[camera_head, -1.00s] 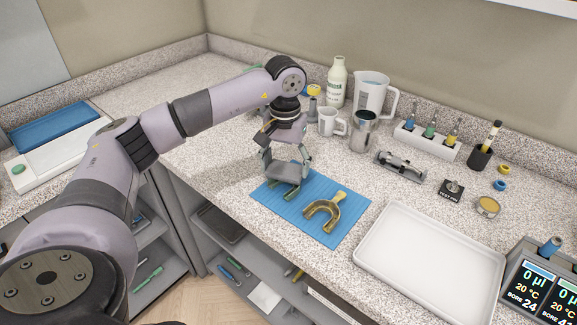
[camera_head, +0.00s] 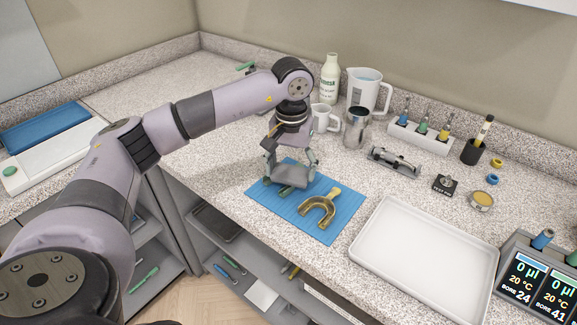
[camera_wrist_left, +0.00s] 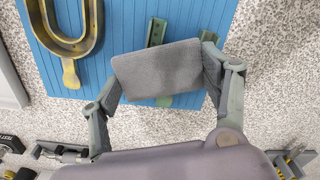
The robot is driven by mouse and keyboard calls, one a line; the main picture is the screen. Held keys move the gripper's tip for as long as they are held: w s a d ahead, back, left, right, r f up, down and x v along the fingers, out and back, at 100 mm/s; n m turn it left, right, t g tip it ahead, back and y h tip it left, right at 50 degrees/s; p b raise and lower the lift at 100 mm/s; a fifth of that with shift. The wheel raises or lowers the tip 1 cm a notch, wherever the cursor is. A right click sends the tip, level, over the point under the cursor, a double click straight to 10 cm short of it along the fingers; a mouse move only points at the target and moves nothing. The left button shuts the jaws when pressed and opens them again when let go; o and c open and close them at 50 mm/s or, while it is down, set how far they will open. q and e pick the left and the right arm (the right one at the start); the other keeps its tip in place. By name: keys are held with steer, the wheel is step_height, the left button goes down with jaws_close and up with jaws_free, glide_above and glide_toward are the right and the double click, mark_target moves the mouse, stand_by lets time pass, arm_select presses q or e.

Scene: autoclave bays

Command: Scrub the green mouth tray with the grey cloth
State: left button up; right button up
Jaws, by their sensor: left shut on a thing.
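The green mouth tray (camera_head: 286,191) lies on the blue ridged mat (camera_head: 343,207). It is mostly hidden under the grey cloth (camera_head: 296,180); parts of its green arms show. My left gripper (camera_head: 291,174) points down over it, shut on the cloth. In the left wrist view the cloth (camera_wrist_left: 158,68) spans between the two fingers as a flat pad over the green tray (camera_wrist_left: 156,32). I cannot tell for sure whether cloth and tray touch. A brass-yellow mouth tray (camera_head: 318,210) lies beside it on the mat. My right gripper is not in view.
A white tray (camera_head: 425,262) stands right of the mat. Behind are a mug (camera_head: 324,117), a metal beaker (camera_head: 356,128), a jug (camera_head: 367,90), a bottle (camera_head: 330,80) and a metal device (camera_head: 395,161).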

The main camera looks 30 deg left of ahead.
mark_target(281, 166)
arm_select(q)
steer(key=shift+f, duration=0.2)
steer(key=shift+a+r, duration=0.1)
steer(key=shift+a, duration=0.6)
steer(key=shift+w+a+b, duration=0.15)
steer(key=shift+a+b, duration=0.2)
steer(key=shift+a, duration=0.6)
steer(key=shift+d+r, duration=0.1)
steer(key=shift+d, duration=0.05)
steer(key=shift+d+r, duration=0.1)
steer(key=shift+d, duration=1.45)
steer(key=shift+a, duration=0.1)
steer(key=shift+a+b, duration=0.3)
steer(key=shift+a, duration=1.4)
steer(key=shift+d, duration=0.15)
